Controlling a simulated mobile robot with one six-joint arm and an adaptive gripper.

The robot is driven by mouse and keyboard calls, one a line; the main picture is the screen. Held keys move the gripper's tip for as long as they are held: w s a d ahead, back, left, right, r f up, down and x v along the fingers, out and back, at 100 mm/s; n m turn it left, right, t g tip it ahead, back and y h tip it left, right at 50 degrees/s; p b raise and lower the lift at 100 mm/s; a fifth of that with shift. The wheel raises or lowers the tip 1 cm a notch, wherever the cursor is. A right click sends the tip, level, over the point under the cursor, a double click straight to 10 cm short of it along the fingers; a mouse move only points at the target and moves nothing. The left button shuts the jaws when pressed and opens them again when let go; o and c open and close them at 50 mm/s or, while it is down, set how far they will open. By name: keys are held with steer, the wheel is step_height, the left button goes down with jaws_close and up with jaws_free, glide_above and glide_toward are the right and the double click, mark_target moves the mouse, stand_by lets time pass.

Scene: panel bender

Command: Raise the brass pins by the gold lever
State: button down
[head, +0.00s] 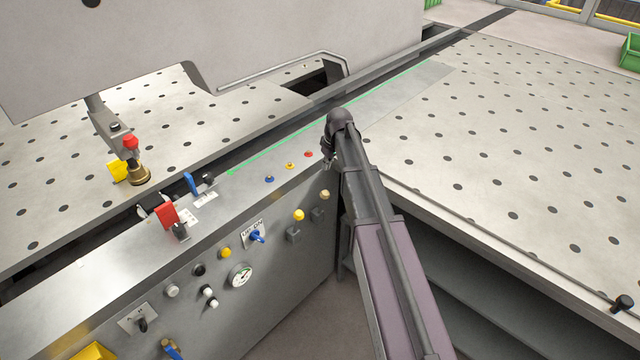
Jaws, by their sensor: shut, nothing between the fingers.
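My gripper (327,160) is at the end of my arm in the middle of the head view. It points down by the front rail, right of the small red button; its fingers are small and dark, shut and empty. I cannot single out one gold lever for sure. A brass-coloured cylinder (139,175) stands under a red-tipped clamp at the left, beside a yellow tab (118,171). Raised brass pins cannot be made out.
A red lever (168,216) and a blue lever (190,184) stand on the rail (100,285). The panel holds a gauge (240,275) and a blue UP/DN switch (257,237). A perforated table (500,140) fills the right; the grey machine head (180,30) overhangs the back left.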

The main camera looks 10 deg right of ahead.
steer(key=shift+f, duration=0.2)
steer(key=b+x, duration=0.9)
steer(key=shift+f+b, duration=0.3)
steer(key=shift+b, duration=0.1)
stand_by(0.4)
steer(key=shift+a, duration=0.15)
steer(key=shift+s, duration=0.15)
stand_by(0.4)
